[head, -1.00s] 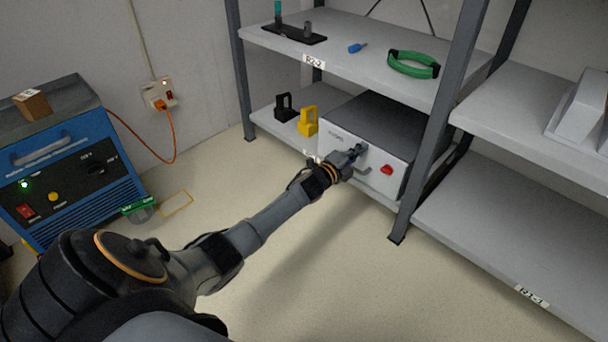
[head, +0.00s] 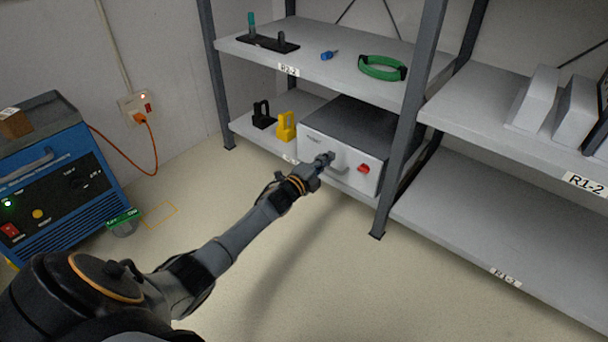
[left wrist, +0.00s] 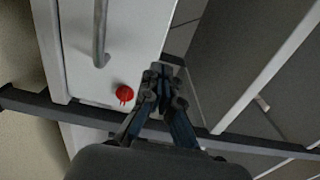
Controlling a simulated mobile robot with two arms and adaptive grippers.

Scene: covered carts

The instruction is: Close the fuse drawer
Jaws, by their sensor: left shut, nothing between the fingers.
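The fuse drawer's front (head: 313,146) is the pale face of a grey box on the lower shelf. A bar handle (head: 340,168) and a red knob (head: 364,169) show on it. I cannot tell whether the fingertips touch the face or how far the drawer stands out. My right gripper is out of view.
A yellow lockout piece (head: 286,127) and a black one (head: 263,115) stand left of the box. A shelf post (head: 409,115) rises close to its right side. The upper shelf (head: 345,75) overhangs it. A blue machine (head: 60,180) stands at far left.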

